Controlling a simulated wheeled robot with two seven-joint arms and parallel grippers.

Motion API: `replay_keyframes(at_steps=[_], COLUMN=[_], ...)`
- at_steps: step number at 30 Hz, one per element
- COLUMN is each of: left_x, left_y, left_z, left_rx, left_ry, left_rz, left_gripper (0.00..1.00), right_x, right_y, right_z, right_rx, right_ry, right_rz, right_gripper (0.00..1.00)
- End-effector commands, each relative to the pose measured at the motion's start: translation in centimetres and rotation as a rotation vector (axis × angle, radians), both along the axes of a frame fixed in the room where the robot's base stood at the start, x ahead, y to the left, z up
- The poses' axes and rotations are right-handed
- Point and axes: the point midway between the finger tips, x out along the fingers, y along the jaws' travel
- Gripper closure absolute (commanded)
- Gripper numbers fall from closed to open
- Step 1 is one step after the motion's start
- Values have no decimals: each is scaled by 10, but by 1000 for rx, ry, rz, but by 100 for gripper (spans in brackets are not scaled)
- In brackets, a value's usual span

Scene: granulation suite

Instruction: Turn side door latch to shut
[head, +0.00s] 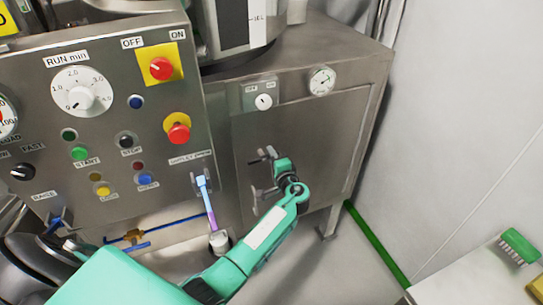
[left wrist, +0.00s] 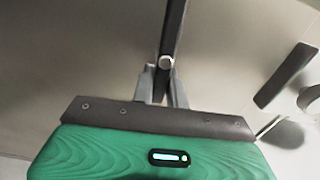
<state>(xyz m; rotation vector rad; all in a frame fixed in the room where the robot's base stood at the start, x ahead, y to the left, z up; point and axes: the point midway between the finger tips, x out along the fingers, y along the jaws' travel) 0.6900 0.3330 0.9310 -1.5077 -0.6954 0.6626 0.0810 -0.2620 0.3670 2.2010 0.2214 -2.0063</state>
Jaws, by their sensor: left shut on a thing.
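The side door (head: 322,130) is a flat steel panel on the machine's cabinet. My left gripper (head: 270,174) is at the panel's lower left, its arm coming in from below. In the left wrist view, a dark bar, the latch handle (left wrist: 174,28), stands nearly upright, with a round bolt head on it. My left gripper's fingers (left wrist: 164,88) are shut on its lower end. In the head view the gripper hides much of the latch, so its exact angle is hard to tell there. My right gripper is out of view.
A control panel (head: 110,110) with knobs and buttons stands to the left. A blue and purple lever (head: 207,196) is close left of my arm. A gauge (head: 321,80) and a small switch (head: 263,101) sit above the latch. A dark bar (left wrist: 287,75) is right of the latch.

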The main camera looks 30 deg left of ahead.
Motion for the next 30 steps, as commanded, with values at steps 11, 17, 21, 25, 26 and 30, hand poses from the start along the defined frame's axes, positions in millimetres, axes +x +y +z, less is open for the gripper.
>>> replay_keyframes(at_steps=[11,17,21,25,26,30], left_x=[0,0,0,0,0,0], left_y=[0,0,0,0,0,0], left_z=[-2,-2,-3,-2,-2,-2], left_rx=[42,43,43,42,42,42], left_ry=[49,50,50,49,49,49], left_rz=[0,0,0,0,0,0], left_gripper=[100,100,81,64,64,64], right_x=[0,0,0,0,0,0], right_y=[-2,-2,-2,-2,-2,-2], right_z=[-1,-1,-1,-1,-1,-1], right_rx=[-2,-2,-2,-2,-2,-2], right_ry=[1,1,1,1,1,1], right_rz=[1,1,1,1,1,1], right_gripper=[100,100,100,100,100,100])
